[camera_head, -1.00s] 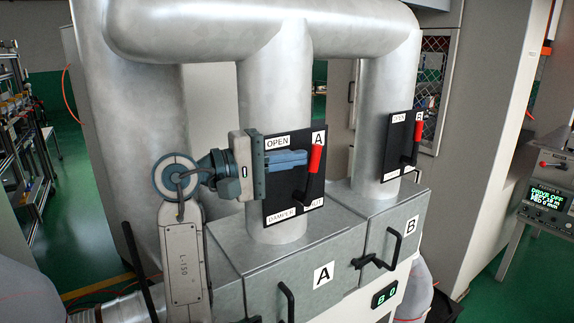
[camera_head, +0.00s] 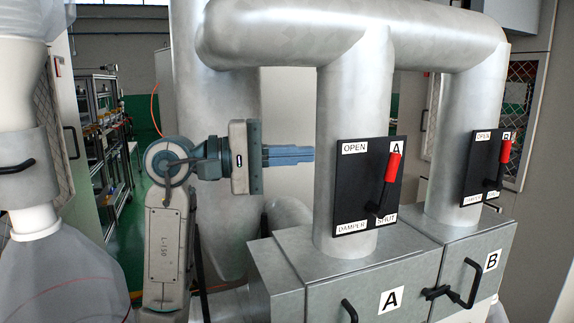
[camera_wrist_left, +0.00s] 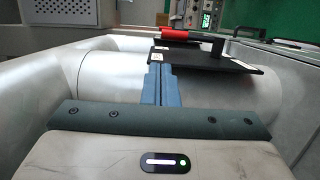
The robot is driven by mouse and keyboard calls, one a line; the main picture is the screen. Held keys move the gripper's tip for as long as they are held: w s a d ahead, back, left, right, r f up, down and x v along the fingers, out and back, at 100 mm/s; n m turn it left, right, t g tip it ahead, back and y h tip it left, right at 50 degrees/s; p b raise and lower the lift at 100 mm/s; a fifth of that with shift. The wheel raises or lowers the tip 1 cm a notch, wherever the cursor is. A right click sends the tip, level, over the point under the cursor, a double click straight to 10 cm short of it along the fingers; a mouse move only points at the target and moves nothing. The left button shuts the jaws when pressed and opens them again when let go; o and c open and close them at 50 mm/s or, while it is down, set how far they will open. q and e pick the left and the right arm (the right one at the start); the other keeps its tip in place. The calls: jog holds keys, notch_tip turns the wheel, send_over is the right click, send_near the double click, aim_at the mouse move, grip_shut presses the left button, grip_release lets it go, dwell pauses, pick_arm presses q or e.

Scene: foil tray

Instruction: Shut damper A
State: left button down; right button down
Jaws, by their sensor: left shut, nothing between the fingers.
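Damper A is a black plate (camera_head: 345,190) on the front of a silver pipe, marked OPEN at top left, A at top right, DAMPER and SHUT along the bottom. Its lever with a red grip (camera_head: 393,167) points up, leaning slightly right, toward the letter A. My left gripper (camera_head: 313,154) is shut and empty, left of the plate, its fingertips at the pipe's left edge; I cannot tell whether they touch it. In the left wrist view the fingers (camera_wrist_left: 160,72) lie left of the plate (camera_wrist_left: 205,58), with the red grip (camera_wrist_left: 180,34) beyond. My right gripper is not in view.
Damper B's plate (camera_head: 472,180), with a red-gripped lever (camera_head: 504,152), is on the pipe to the right. Below are metal boxes labelled A (camera_head: 391,299) and B (camera_head: 492,261) with protruding black handles. A large pipe (camera_head: 222,110) stands behind my left arm.

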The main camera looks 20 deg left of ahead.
pick_arm(q)
jog(key=shift+v, duration=0.75)
jog(key=shift+r, duration=0.15)
jog(key=shift+s, duration=0.15)
